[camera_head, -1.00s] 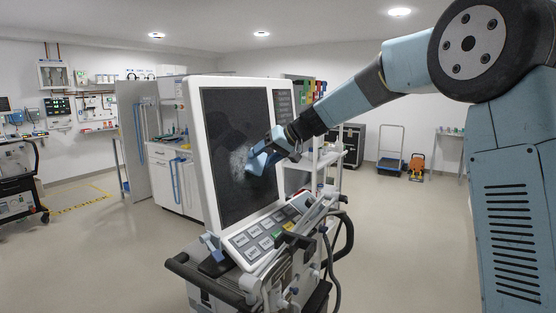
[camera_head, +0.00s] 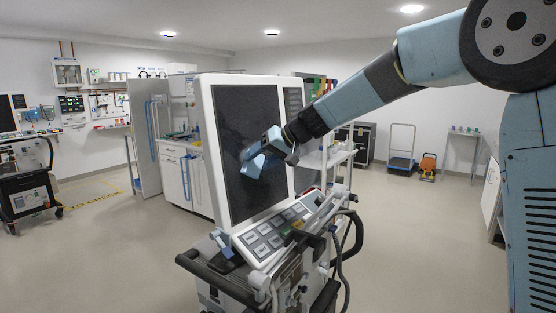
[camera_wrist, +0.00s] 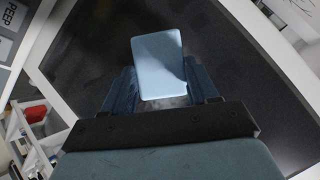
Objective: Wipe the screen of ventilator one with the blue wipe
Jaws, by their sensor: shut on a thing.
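The ventilator's large dark screen (camera_head: 240,120) stands upright in a white frame in the head view. It also fills much of the wrist view (camera_wrist: 250,100). My gripper (camera_head: 266,150) is at the lower right of the screen's middle, shut on the blue wipe (camera_head: 252,166). The wipe is at the screen face; whether it presses on the glass is hard to tell. In the wrist view the wipe (camera_wrist: 158,62) shows as a pale blue pad between my two fingers, with a small greyish patch beside its lower edge. The wipe hides the screen behind it.
A sloped key panel (camera_head: 275,232) and a black handle bar (camera_head: 205,272) lie below the screen. Hoses hang at the right side. A white shelf trolley (camera_head: 325,160) stands close behind. Open floor lies left and right.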

